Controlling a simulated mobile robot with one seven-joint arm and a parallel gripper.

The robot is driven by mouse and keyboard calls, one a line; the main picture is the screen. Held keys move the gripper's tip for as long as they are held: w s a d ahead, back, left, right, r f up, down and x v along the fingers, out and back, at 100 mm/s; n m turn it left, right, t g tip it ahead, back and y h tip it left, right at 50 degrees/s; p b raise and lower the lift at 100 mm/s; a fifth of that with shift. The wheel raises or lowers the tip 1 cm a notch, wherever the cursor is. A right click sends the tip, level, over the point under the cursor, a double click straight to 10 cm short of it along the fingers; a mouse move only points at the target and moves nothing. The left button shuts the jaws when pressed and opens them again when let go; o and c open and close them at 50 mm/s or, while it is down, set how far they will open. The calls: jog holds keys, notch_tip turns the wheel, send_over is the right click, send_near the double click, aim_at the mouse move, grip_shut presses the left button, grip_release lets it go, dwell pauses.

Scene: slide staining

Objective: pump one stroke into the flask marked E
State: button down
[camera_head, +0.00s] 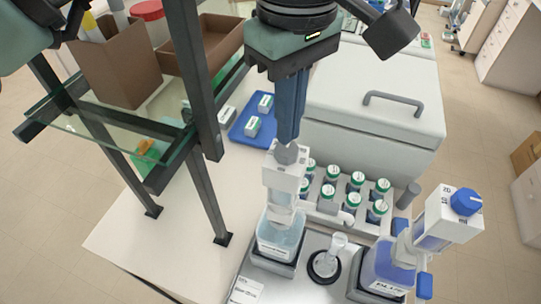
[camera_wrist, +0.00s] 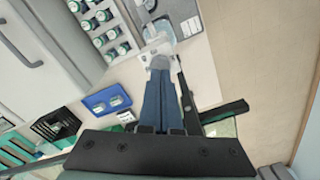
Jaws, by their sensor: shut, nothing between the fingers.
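My gripper (camera_head: 288,138) is shut and empty, pointing down; its blue fingers also show in the wrist view (camera_wrist: 160,65). The fingertips are at the grey top knob of the left pump dispenser (camera_head: 279,178); I cannot tell whether they touch it. This dispenser has a white head and a clear bottle (camera_head: 281,236) with pale liquid. A small clear flask (camera_head: 335,247) stands upright to its right, at a dark round holder. No E mark is legible on the flask. A second dispenser (camera_head: 448,218) with a blue cap and blue liquid stands at the right.
Several green-capped bottles (camera_head: 353,203) stand in a rack behind the dispensers. A glass shelf with dark posts (camera_head: 205,190) rises close to my gripper's left. A blue tray (camera_head: 240,132) and a large grey lidded box (camera_head: 375,90) are behind. The counter's front left (camera_head: 150,240) is clear.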

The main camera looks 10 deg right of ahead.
aim_at(287, 149)
jog(key=shift+f, duration=0.1)
jog(key=shift+f+b, duration=1.6)
jog(key=shift+f, duration=0.45)
jog(key=shift+s+f, duration=0.1)
jog(key=shift+r+p, duration=1.6)
jog(key=shift+r, duration=0.65)
notch_tip(287, 149, up, 5)
jog(key=p, duration=0.4)
jog(key=shift+f, duration=0.1)
